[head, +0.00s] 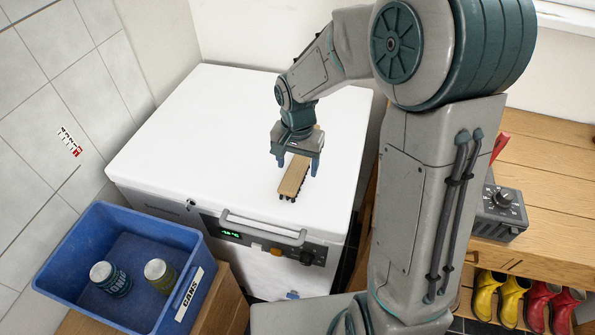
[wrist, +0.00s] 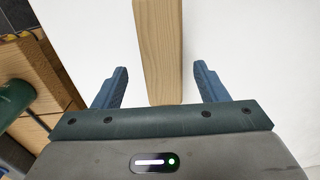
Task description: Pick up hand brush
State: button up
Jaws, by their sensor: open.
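The hand brush (head: 294,177) has a pale wooden back and dark bristles at its lower edge. It lies on the white lid of the chest freezer (head: 200,130). My gripper (head: 297,166) is open above the brush, with one blue finger on each side of it. In the wrist view the wooden back of the brush (wrist: 159,50) runs between the two open fingers (wrist: 160,85), with a gap on both sides. The far part of the brush is partly hidden under my gripper in the head view.
A blue crate (head: 75,225) labelled CANS holds two cans at the lower left. The freezer's front has a handle (head: 262,228) and a lit display. A wooden bench (head: 550,165) at right bears a grey box with a dial (head: 500,210); yellow and red wellies stand below. The lid is otherwise clear.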

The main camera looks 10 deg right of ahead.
aim_at(296, 169)
notch_tip(296, 169, down, 3)
jog(key=shift+w+a+f, duration=0.1)
jog(key=c, duration=1.2)
